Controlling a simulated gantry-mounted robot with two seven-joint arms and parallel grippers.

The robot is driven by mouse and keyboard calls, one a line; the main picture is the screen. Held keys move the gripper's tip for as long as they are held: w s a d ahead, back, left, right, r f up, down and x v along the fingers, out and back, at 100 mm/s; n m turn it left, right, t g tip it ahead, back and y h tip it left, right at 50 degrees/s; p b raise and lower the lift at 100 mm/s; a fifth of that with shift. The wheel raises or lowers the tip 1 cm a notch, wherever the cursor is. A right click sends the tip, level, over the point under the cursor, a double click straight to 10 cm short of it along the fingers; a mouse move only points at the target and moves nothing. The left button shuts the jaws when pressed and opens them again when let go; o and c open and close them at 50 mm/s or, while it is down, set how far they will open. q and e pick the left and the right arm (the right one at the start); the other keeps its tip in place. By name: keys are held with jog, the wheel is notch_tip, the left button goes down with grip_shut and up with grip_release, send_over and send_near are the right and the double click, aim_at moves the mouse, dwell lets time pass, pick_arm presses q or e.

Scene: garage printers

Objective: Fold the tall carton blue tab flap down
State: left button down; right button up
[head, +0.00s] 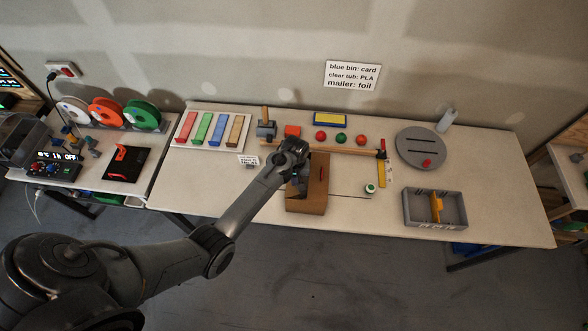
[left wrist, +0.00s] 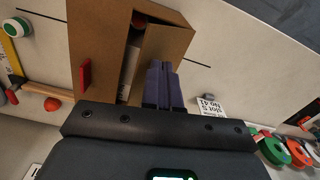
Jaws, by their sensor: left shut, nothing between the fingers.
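The tall brown carton (head: 306,207) stands near the table's front edge, with its top open at least in part. In the left wrist view the carton (left wrist: 95,35) shows a red tab (left wrist: 86,76) on one side and a tilted brown flap (left wrist: 163,45) on the other. My left gripper (head: 298,180) is over the carton's left part in the head view. Its shut fingers (left wrist: 162,88) overlap the edge of that flap, with nothing between them; contact cannot be told. No blue tab can be made out; the fingers may hide it. My right gripper is not in view.
A grey divided tray (head: 434,222) and a round grey turntable (head: 420,165) stand to the right. Small balls, a wooden bar and a yellow ruler (head: 382,175) lie behind and beside the carton. Coloured strips (head: 210,142) lie left. The table's front right stretch is mostly clear.

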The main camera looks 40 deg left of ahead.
pick_arm(q)
jog(key=shift+f+b, duration=0.9)
jog(key=shift+f, duration=0.7)
dwell(0.5)
jog(key=shift+f, duration=0.45)
jog(key=shift+r, duration=0.15)
notch_tip(320, 180, up, 3)
jog(key=p, duration=0.2)
jog(key=shift+p, duration=0.35)
jog(key=shift+r+p, duration=0.4)
jog(key=shift+r, duration=0.5)
